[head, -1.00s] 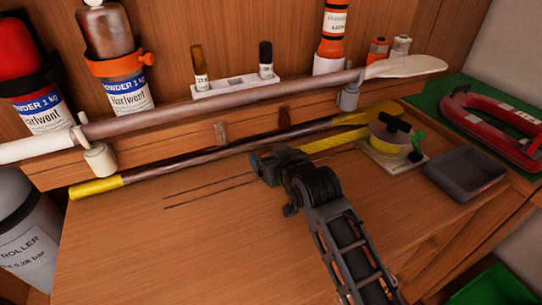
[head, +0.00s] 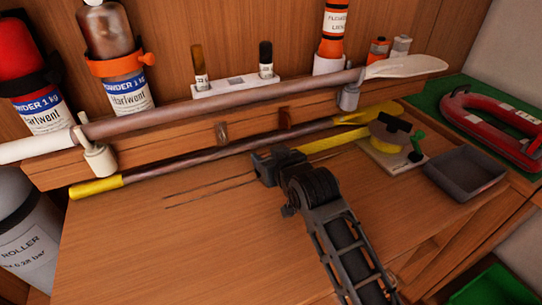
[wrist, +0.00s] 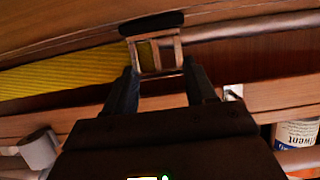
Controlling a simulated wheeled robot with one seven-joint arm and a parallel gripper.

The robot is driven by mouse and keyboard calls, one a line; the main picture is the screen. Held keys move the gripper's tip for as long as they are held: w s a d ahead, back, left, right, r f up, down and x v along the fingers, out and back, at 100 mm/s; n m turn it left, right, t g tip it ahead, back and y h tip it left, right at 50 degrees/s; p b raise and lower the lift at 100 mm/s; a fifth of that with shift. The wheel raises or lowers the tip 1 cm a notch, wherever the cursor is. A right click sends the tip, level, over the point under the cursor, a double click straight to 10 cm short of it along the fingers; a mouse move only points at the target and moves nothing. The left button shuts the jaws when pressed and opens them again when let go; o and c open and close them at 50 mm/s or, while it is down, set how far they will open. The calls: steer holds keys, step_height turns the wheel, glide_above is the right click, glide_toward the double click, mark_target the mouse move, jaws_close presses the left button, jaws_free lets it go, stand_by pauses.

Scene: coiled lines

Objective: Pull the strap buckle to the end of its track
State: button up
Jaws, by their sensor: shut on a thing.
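In the wrist view the buckle (wrist: 158,53), a pale metal frame with a dark bar along its top, sits between the two fingertips of my gripper (wrist: 162,72), which is shut on it. The yellow strap (wrist: 65,75) runs left from the buckle. In the head view my gripper (head: 268,166) is low over the bench at the right part of the track, two thin dark lines (head: 205,188) that continue to the left. The yellow strap (head: 325,142) leads right to a reel (head: 388,138) with a green crank. My gripper hides the buckle there.
A paddle with a yellow grip (head: 95,187) lies behind the track, below a rack holding a longer paddle (head: 225,110). A grey tray (head: 465,173) stands at the right. The front left of the bench is clear.

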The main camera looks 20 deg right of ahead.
steer(key=a+b, duration=0.4)
steer(key=a, duration=1.7)
steer(key=o, duration=1.5)
steer(key=v, duration=0.7)
steer(key=shift+s+r, duration=0.2)
steer(key=shift+s, duration=0.15)
